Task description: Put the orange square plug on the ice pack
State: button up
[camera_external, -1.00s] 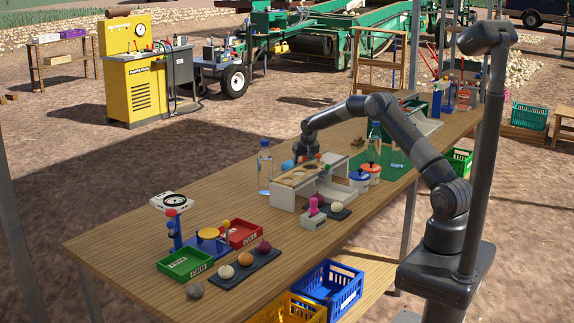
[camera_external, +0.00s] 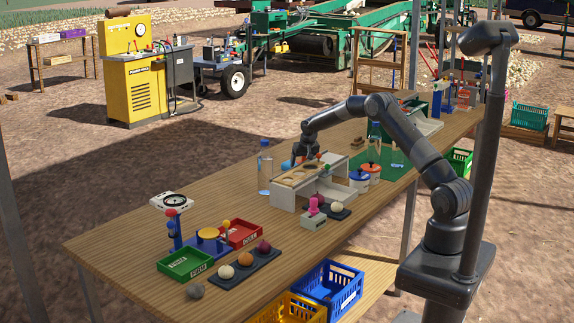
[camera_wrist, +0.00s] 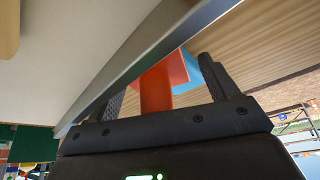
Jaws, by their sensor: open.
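In the wrist view an orange square-edged block, which looks like the orange plug (camera_wrist: 158,86), stands between the two fingers of my gripper (camera_wrist: 166,78). The fingers are apart, one on each side of it. A light blue thing (camera_wrist: 187,68), possibly the ice pack, shows directly behind and beside the orange; I cannot tell whether they touch. In the external view my gripper (camera_external: 304,157) is low at the back edge of the white stand, next to a small blue thing (camera_external: 287,165). The plug is mostly hidden there behind the gripper and stand.
The white stand (camera_external: 283,197) with round holes is close in front of my gripper, and its edge crosses the wrist view. A clear bottle (camera_external: 265,172) stands to the left. Lidded pots (camera_external: 371,171) are to the right.

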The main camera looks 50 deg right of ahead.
jog(key=shift+s+a+f, duration=0.1)
jog(key=shift+s+f, duration=0.1)
jog(key=shift+f, duration=0.55)
jog(key=shift+r, duration=0.6)
jog(key=w+v, duration=0.1)
jog(key=v, duration=1.1)
jog(key=s+a+r+n, duration=0.2)
jog(key=s+a+r, duration=0.5)
jog(key=s+r, duration=0.25)
jog(key=s+a+r+n, duration=0.1)
jog(key=s+a+r, duration=0.6)
jog(key=s, duration=0.4)
jog(key=s+a+f+n+y, duration=0.1)
jog(key=s+a, duration=0.2)
jog(key=s, duration=1.1)
jog(key=s+a+f+n+t+y, duration=0.1)
jog(key=s+a, duration=0.3)
jog(key=s, duration=1)
jog(key=shift+s+a+f+n+t, duration=0.2)
jog(key=shift+a+n+t, duration=0.1)
jog(key=shift+n, duration=0.4)
